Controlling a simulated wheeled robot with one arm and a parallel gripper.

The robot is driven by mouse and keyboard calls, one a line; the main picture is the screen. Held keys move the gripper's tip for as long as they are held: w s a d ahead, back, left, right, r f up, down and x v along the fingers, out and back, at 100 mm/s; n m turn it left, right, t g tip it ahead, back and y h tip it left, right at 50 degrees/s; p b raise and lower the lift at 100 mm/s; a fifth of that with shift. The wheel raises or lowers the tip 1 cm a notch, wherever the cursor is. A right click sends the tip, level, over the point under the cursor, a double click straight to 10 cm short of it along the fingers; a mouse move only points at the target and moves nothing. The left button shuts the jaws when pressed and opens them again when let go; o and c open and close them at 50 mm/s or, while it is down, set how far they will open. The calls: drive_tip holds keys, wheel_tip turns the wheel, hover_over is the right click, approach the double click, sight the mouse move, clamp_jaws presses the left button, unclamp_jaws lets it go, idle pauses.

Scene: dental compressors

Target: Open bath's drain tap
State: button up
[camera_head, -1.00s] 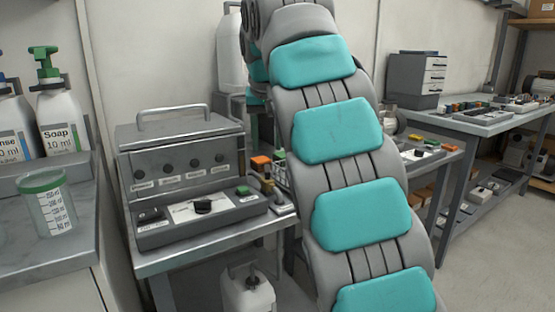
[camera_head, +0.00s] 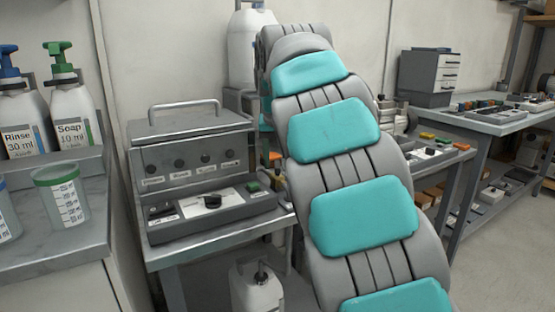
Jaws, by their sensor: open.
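The bath (camera_head: 190,132) is a grey metal box with a lid and a curved handle, on a metal table left of centre. Its front has several labelled dark knobs (camera_head: 180,166). A control panel (camera_head: 160,232) with a dark rotary knob (camera_head: 212,201) and a green button (camera_head: 252,186) sits in front of it. I cannot tell which part is the drain tap; it may be hidden behind my arm. My grey and teal arm fills the middle of the view and covers the area right of the bath. My gripper is out of sight.
A white jug (camera_head: 256,290) is below the bath table. Another workbench (camera_head: 490,125) stands at right, with open floor before it.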

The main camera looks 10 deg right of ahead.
clamp_jaws()
drive_tip(key=shift+f+n+b, duration=0.1)
drive_tip(key=shift+n+b, duration=0.2)
idle(0.5)
drive_tip(key=shift+n+y+b, duration=0.35)
drive_tip(key=shift+n+y, duration=0.05)
drive_tip(key=shift+n, duration=0.2)
drive_tip(key=shift+d+n+y+b, duration=0.25)
drive_tip(key=shift+n+y+b, duration=0.45)
drive_tip(key=shift+n, duration=1.1)
unclamp_jaws()
